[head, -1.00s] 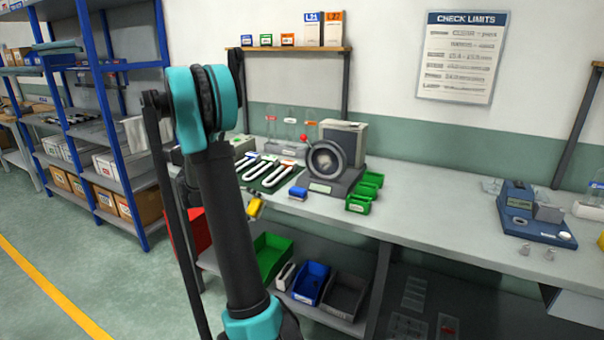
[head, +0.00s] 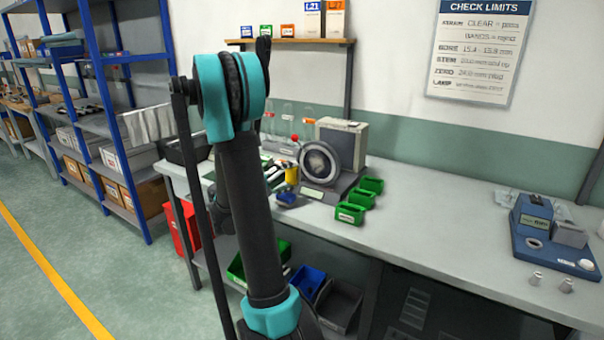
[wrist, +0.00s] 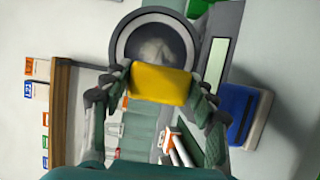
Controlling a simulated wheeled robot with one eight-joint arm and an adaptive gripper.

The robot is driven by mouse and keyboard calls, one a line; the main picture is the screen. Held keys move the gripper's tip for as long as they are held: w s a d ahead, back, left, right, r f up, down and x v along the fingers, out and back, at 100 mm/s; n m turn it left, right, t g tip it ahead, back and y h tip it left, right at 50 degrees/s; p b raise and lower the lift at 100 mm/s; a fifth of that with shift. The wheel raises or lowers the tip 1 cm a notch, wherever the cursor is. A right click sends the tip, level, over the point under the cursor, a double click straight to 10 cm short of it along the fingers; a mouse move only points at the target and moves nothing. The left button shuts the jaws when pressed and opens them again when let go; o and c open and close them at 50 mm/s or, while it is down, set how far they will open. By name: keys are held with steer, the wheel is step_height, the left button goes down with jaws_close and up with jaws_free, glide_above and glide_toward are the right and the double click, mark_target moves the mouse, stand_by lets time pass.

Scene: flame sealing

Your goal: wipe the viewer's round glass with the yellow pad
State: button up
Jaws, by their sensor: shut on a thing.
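The viewer (head: 346,142) stands on the bench, a pale box with a dark-rimmed round glass (head: 318,162) facing front. In the wrist view the glass (wrist: 155,45) shows a pale cloudy patch; its lower edge is hidden by the pad. My gripper (wrist: 160,86) is shut on the yellow pad (wrist: 160,82), one finger at each side. In the head view the yellow pad (head: 292,174) is just left of the glass, and my arm hides most of the gripper. I cannot tell whether pad and glass touch.
A blue block (wrist: 243,112) lies beside the viewer's base. Green bins (head: 362,198) stand right of the viewer. Clear tubes (head: 287,115) and a red knob (head: 295,138) are near its left side. The bench (head: 440,205) is clear between the bins and the blue device (head: 552,243).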

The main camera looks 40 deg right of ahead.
steer(key=shift+w+d, duration=0.1)
steer(key=shift+d, duration=0.4)
steer(key=shift+w+d, duration=0.35)
steer(key=shift+d, duration=0.45)
steer(key=shift+w+d, duration=0.3)
steer(key=shift+d, duration=0.55)
steer(key=shift+w+d, duration=0.35)
steer(key=shift+d, duration=0.45)
steer(key=shift+w+d, duration=0.4)
steer(key=shift+d, duration=0.45)
steer(key=shift+s, duration=0.15)
